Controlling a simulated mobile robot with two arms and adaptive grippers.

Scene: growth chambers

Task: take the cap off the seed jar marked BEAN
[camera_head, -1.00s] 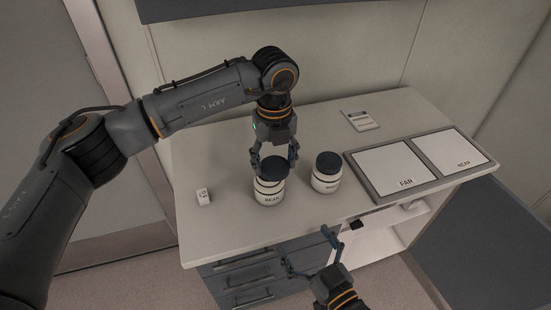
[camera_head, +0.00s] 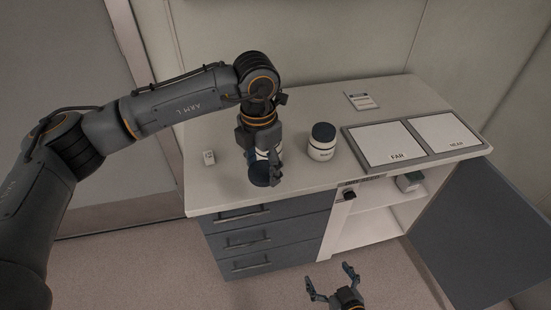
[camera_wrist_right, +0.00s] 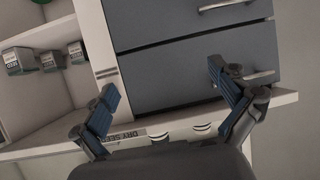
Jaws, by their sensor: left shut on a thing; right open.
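The white BEAN jar (camera_head: 262,154) is on the bench near its front edge, mostly hidden behind my left gripper. Its label is not readable now. My left gripper (camera_head: 264,172) is shut on the dark round cap (camera_head: 259,174), which shows just in front of the white jar body in the head view. I cannot tell whether the cap is clear of the jar or still touching it. My right gripper (camera_head: 330,277) is open and empty, low in front of the cabinet; its spread fingers also show in the right wrist view (camera_wrist_right: 162,82).
A second white jar (camera_head: 322,145) with a dark cap stands close to the right. Farther right is a tray with FAR (camera_head: 388,146) and NEAR (camera_head: 446,135) panels. Drawers (camera_head: 268,232) and an open cabinet door (camera_head: 478,235) are below.

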